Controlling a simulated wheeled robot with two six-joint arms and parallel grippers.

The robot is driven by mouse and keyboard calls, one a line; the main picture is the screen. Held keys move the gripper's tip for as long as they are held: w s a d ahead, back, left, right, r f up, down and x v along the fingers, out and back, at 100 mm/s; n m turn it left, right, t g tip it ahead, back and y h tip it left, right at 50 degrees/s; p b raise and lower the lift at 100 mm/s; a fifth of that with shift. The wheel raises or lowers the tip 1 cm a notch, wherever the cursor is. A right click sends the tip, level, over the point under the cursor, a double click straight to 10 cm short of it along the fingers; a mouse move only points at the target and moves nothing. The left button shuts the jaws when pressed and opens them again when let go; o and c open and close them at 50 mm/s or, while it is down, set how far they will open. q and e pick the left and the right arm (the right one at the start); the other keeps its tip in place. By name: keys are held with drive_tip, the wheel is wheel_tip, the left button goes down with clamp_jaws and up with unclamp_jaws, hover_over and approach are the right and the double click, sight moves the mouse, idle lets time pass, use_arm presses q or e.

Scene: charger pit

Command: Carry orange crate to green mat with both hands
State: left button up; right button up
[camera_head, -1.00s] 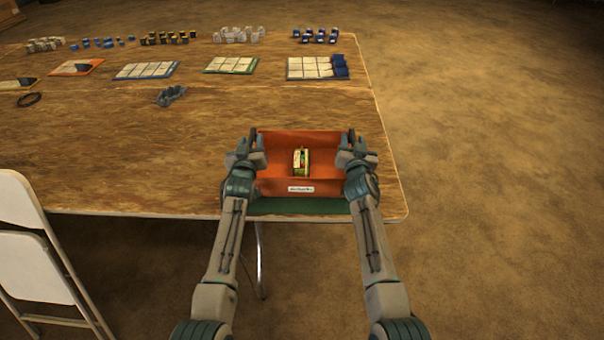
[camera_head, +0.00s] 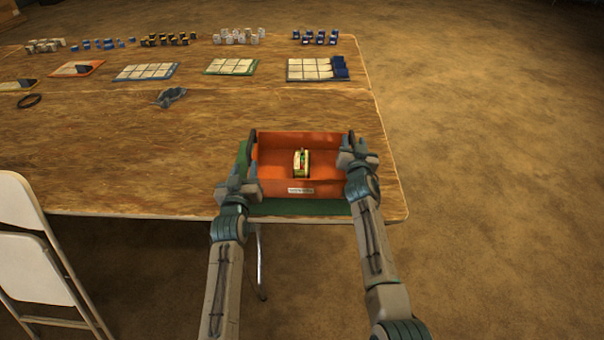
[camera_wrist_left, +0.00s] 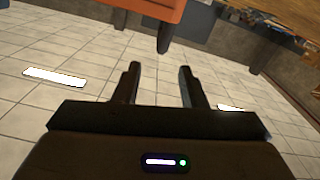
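The orange crate (camera_head: 325,184) sits over the green mat (camera_head: 290,208) at the table's near right corner. The mat shows along the crate's front and left sides. A small green and yellow item (camera_head: 301,163) stands inside the crate. My left gripper (camera_head: 243,176) is beside the crate's front left corner, its fingers apart and empty in the left wrist view (camera_wrist_left: 158,85). The crate's orange side (camera_wrist_left: 150,9) shows at the top there, clear of the fingers. My right gripper (camera_head: 352,148) is at the crate's right side; its fingers' grip is too small to tell.
The wooden table (camera_head: 120,150) is mostly bare left of the crate. A grey crumpled item (camera_head: 171,96) and a dark ring (camera_head: 29,101) lie further back. Trays and rows of small parts line the far side. A white folding chair (camera_head: 35,265) stands at the near left.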

drive_tip(key=shift+s, duration=0.1)
use_arm(q)
drive_tip(key=shift+s, duration=0.4)
use_arm(e)
drive_tip(key=s, duration=1.1)
drive_tip(key=shift+s+a, duration=0.15)
drive_tip(key=shift+s, duration=0.25)
